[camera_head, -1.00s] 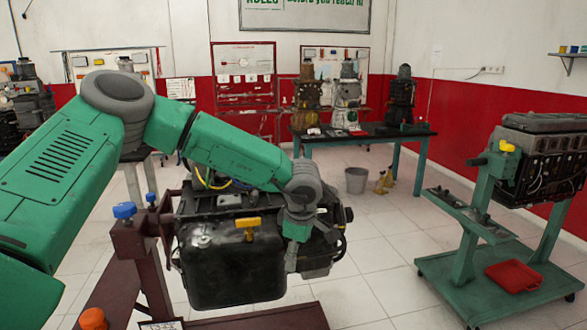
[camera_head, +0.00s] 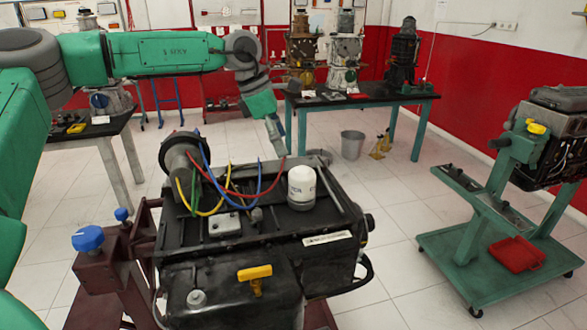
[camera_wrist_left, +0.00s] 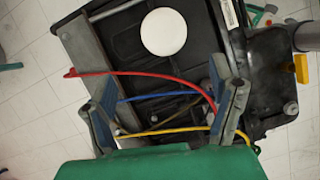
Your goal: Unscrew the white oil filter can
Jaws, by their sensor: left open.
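The white oil filter can (camera_head: 302,187) stands upright on top of the black engine (camera_head: 225,270) in the head view. In the left wrist view its round white top (camera_wrist_left: 164,31) shows past the fingers, with nothing gripping it. My left gripper (camera_head: 276,143) hangs pointing down behind the filter and a little to its left in the head view. Its two fingers (camera_wrist_left: 166,105) are spread apart and empty in the wrist view. Red, blue and yellow wires cross the wrist picture between the fingers. My right gripper is not in view.
Red, blue and yellow wires (camera_head: 228,190) arch over the engine left of the filter. A yellow handle (camera_head: 254,275) sits on the engine's front. Another engine stand (camera_head: 490,220) is at the right. A workbench (camera_head: 370,98) and bucket (camera_head: 352,146) stand behind.

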